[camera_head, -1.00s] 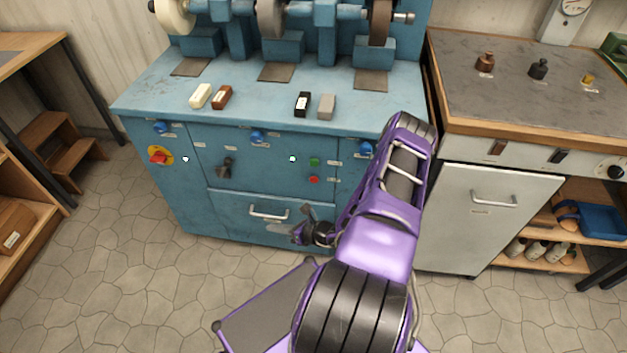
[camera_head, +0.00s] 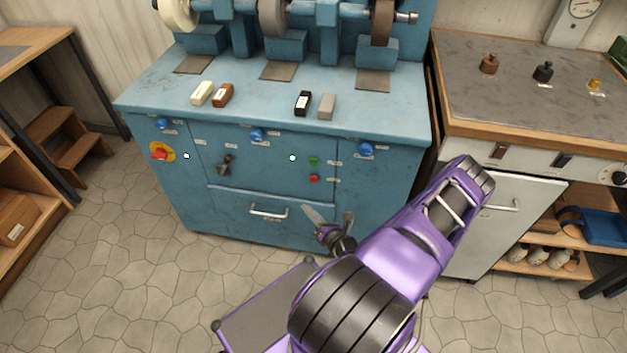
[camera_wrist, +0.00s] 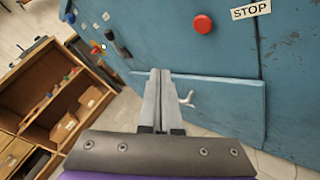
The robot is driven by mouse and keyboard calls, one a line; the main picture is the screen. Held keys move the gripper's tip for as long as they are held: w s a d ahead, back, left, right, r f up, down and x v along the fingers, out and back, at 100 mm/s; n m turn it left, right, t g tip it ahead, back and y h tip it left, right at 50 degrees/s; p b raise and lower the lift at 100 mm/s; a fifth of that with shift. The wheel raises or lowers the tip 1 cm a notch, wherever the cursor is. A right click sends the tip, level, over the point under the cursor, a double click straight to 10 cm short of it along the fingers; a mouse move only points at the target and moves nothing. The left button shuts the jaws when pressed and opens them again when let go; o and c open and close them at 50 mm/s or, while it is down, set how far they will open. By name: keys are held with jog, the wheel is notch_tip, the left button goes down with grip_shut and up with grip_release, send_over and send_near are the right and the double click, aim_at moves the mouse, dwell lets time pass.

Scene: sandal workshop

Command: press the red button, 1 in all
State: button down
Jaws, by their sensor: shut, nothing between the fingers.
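The red button (camera_head: 314,178) is a small round knob on the blue cabinet front, below a green button (camera_head: 314,161). In the wrist view the red button (camera_wrist: 203,23) is at the upper right, beside a label reading STOP (camera_wrist: 251,9). My gripper (camera_head: 307,208) is in front of the cabinet, below the red button and apart from it. In the wrist view my gripper (camera_wrist: 160,72) has its two fingers together with nothing between them; the button lies up and to the right of the fingertips.
A red-and-yellow switch (camera_head: 160,152) and a dark lever (camera_head: 226,165) sit farther left on the cabinet. A drawer handle (camera_head: 268,212) sticks out below. Grinding wheels (camera_head: 272,15) stand above the worktop (camera_head: 250,100). A workbench (camera_head: 520,95) stands right.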

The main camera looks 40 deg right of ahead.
aim_at(314, 178)
jog(key=w+d+b, duration=0.3)
jog(key=w+d, duration=0.2)
jog(key=d, duration=0.1)
jog(key=shift+w+d, duration=0.3)
jog(key=shift+w+d, duration=0.1)
dwell(1.9)
jog(key=shift+w+d+b, duration=0.2)
jog(key=shift+b, duration=0.1)
jog(key=shift+w+d, duration=0.25)
jog(key=shift+d, duration=0.1)
dwell(0.7)
dwell(0.3)
jog(key=shift+s+a+p, duration=0.3)
jog(key=shift+s+a, duration=0.25)
jog(key=shift+a, duration=0.1)
